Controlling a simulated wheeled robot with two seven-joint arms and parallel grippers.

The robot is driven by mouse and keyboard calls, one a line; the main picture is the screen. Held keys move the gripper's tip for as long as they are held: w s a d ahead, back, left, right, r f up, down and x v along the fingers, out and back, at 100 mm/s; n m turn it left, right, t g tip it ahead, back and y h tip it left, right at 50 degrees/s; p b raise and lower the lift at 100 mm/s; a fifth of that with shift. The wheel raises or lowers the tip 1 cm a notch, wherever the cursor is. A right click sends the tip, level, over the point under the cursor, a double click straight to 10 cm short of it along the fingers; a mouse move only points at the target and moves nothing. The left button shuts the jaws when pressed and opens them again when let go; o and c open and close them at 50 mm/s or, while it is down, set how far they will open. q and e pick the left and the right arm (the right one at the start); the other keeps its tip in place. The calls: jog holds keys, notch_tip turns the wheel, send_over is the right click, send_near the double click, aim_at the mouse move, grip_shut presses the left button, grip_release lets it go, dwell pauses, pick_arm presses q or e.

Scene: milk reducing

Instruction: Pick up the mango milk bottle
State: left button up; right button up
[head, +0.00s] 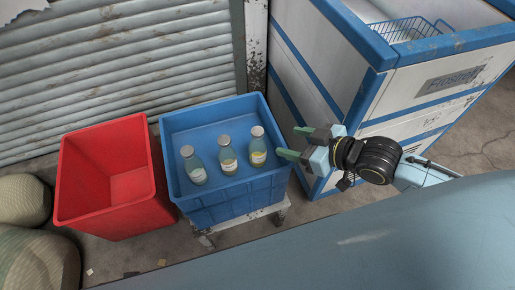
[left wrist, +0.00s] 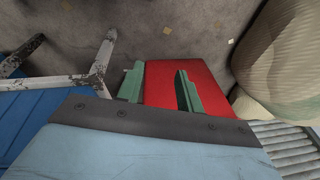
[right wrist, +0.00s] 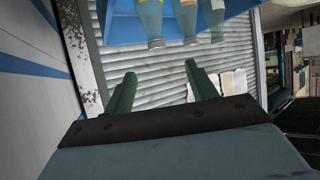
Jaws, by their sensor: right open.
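Three bottles with pale caps and light labels stand in a row in the blue crate (head: 235,198): a left bottle (head: 195,168), a middle bottle (head: 228,158) and a right bottle (head: 258,149). I cannot tell from the labels which is mango milk. My right gripper (head: 289,142) is open and empty, just right of the crate and the right bottle. In the right wrist view the bottles (right wrist: 187,18) show at the top, beyond the fingertips. My left gripper (left wrist: 158,82) is open and empty, with the red bin (left wrist: 190,75) behind its fingers; it is outside the head view.
The red bin (head: 117,185) stands empty left of the crate. A white and blue freezer chest (head: 420,95) stands close on the right. A shutter wall (head: 110,75) is behind. Sacks (head: 35,262) lie at the lower left. The crate rests on a stand (head: 240,222).

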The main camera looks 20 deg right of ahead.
aim_at(260, 132)
jog(key=b+x, duration=0.2)
jog(key=x, duration=0.5)
jog(key=shift+w, duration=0.15)
jog(key=shift+b+x, duration=0.6)
jog(key=shift+x, duration=0.15)
jog(key=b+x, duration=0.1)
jog(key=x, duration=0.1)
jog(key=b+x, duration=0.1)
jog(key=x, duration=0.1)
jog(key=shift+w+d, duration=0.1)
jog(key=shift+d, duration=0.15)
jog(key=shift+w+a+f, duration=0.1)
jog(key=shift+w, duration=0.1)
pick_arm(q)
jog(key=w+d+r, duration=0.1)
jog(key=d+r, duration=0.2)
jog(key=r, duration=0.3)
jog(key=w+d+r+t+h, duration=0.1)
jog(key=d+r, duration=0.2)
jog(key=r, duration=0.4)
jog(key=shift+w, duration=0.25)
pick_arm(e)
grip_shut()
